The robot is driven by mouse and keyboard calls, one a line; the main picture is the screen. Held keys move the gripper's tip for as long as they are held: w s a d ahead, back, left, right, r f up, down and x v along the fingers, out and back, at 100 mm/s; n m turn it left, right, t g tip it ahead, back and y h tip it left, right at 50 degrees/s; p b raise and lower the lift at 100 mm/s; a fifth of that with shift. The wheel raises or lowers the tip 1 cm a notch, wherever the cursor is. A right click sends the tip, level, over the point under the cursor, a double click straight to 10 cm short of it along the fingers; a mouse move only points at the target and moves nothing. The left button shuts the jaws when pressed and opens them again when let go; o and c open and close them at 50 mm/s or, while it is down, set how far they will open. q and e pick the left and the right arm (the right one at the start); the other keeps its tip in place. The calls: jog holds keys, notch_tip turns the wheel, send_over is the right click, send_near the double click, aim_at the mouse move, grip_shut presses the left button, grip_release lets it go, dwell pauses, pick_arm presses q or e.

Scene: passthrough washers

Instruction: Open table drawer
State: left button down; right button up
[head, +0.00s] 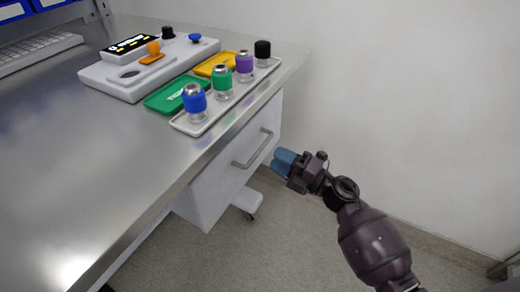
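The table drawer (222,178) is a white front under the right end of the metal table (80,150). It has a grey bar handle (253,149) and looks shut. My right gripper (277,162) has blue fingertips and is just right of the handle, pointing toward it. The fingertips look close together, but the gap between them is too small to judge. I cannot tell whether they touch the handle or drawer; a small gap to the bar shows. My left gripper is not in view.
A caster foot (246,202) sits below the drawer. The floor right of the table is clear up to the wall.

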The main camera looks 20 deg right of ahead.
aim_at(260, 148)
jog(key=shift+x, duration=2.9)
grip_shut()
